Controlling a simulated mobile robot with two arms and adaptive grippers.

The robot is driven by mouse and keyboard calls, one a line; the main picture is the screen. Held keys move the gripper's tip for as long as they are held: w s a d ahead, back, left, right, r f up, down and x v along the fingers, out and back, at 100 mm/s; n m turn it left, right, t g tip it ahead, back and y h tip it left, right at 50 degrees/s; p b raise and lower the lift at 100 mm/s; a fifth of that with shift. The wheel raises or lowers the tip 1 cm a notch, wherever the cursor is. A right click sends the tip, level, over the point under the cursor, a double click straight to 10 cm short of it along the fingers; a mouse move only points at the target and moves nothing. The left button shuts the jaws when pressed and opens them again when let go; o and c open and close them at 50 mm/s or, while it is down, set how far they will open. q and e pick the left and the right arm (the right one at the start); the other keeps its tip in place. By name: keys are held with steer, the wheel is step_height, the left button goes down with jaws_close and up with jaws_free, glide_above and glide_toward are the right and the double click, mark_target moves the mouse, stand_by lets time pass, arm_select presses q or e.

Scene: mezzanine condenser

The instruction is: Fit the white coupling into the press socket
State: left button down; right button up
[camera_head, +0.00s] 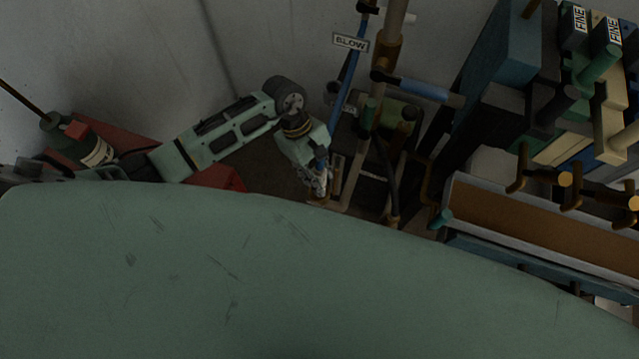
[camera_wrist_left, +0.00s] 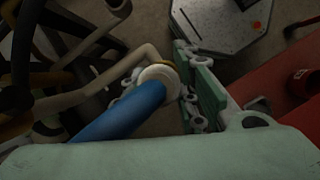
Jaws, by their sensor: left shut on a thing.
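My left gripper (camera_head: 318,184) reaches in from the left and points down beside the upright pipes in the head view. In the left wrist view, its green, jointed fingers (camera_wrist_left: 200,88) are closed at the white coupling (camera_wrist_left: 160,78), a pale ring on the end of a thick blue hose (camera_wrist_left: 115,115). The fingers partly hide how the coupling is gripped. In the head view the coupling is too small and dark to make out. I cannot pick out the press socket with certainty in either view. My right gripper is not in view.
Upright pipes (camera_head: 387,50), a blue-sleeved lever (camera_head: 420,89) and a BLOW sign (camera_head: 351,42) crowd the space right of the gripper. A shelf of blocks and brown hooks (camera_head: 545,177) stands farther right.

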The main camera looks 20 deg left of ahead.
arm_select(q)
step_height(320, 180, down, 5)
steer(key=shift+r+b, duration=0.2)
steer(key=shift+b, duration=1.05)
steer(key=shift+r, duration=0.1)
steer(key=c, duration=1.4)
jaws_free()
